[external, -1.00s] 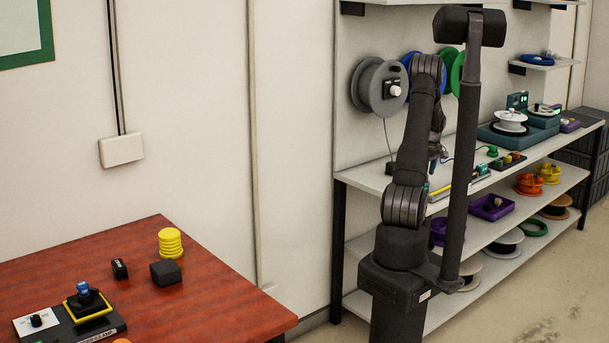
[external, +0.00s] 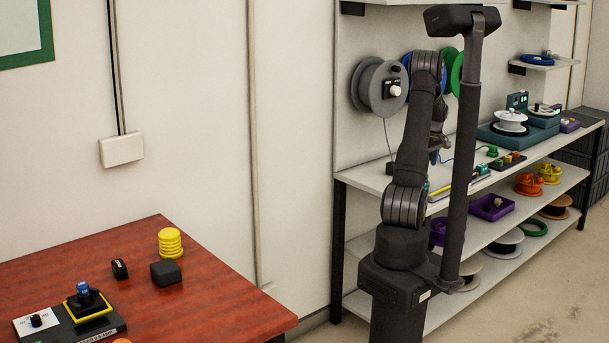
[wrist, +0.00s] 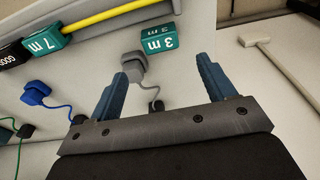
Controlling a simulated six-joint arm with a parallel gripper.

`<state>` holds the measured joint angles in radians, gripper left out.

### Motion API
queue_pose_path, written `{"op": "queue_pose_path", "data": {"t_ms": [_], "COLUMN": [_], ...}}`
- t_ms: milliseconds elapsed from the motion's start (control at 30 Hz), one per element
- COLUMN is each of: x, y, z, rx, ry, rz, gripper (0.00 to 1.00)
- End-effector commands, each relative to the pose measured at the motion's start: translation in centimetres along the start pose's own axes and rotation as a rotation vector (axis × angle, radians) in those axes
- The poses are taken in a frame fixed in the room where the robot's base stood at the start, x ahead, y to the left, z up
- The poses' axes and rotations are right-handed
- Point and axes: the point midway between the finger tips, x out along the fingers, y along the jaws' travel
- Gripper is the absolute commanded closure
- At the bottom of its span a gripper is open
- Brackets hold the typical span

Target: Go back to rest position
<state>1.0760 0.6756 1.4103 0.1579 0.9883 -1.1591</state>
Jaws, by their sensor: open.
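My gripper (wrist: 165,68) is open in the wrist view, with its two blue fingers apart and nothing held between them. A grey plug (wrist: 132,64) with a cord lies beyond the fingers, close to the left fingertip in the picture; I cannot tell the distance. In the external view my arm is folded in front of the shelving, and the gripper end (external: 436,156) is mostly hidden behind my arm, over the workbench.
Grey (external: 379,88) and green reels hang behind my arm. A red table (external: 215,300) stands at left.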

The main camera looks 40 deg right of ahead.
Motion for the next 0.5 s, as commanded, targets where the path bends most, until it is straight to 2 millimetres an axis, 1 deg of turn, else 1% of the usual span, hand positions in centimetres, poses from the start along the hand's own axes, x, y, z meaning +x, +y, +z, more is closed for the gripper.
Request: {"op": "queue_pose_path", "data": {"t_ms": [33, 500], "x": [1.0, 10.3], "y": [-0.1, -0.1], "z": [0.0, 0.0], "rx": [0.000, -0.001], "ry": [-0.002, -0.002], "rz": [-0.004, -0.003], "gripper": [0.24, 0.24]}}
